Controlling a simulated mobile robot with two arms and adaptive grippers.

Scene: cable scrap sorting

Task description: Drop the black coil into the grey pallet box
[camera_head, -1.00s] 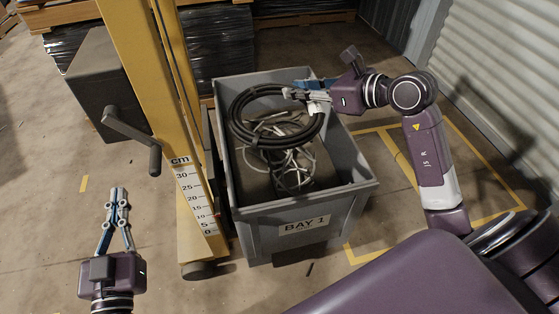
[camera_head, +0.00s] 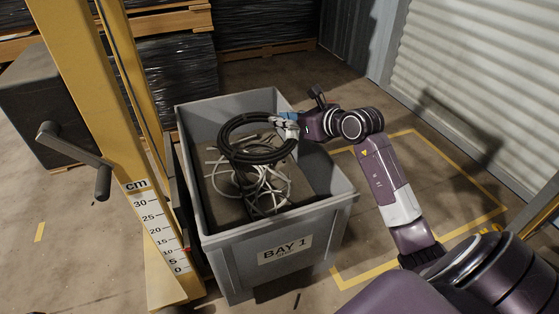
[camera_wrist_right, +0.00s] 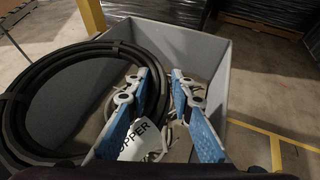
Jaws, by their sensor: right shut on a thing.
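The black coil (camera_head: 226,142) is a thick ring of black cable over the rear part of the grey pallet box (camera_head: 225,256), which is labelled BAY 1. My right gripper (camera_head: 284,124) reaches over the box from the right and is shut on the coil's right side. The coil fills the left of the right wrist view (camera_wrist_right: 14,115). There the blue-padded fingers (camera_wrist_right: 160,80) straddle the grip, with a white tag (camera_wrist_right: 143,141) reading "OPPER" between them. Whether the coil touches the scrap below is hard to tell. My left gripper is out of view.
Loose white and grey cables (camera_head: 262,190) lie inside the box. A yellow post with a cm scale (camera_head: 157,225) and crank handle (camera_head: 75,155) stands close on the left. Wrapped black pallets (camera_head: 180,75) stand behind. Floor inside the yellow lines (camera_head: 430,190) is clear.

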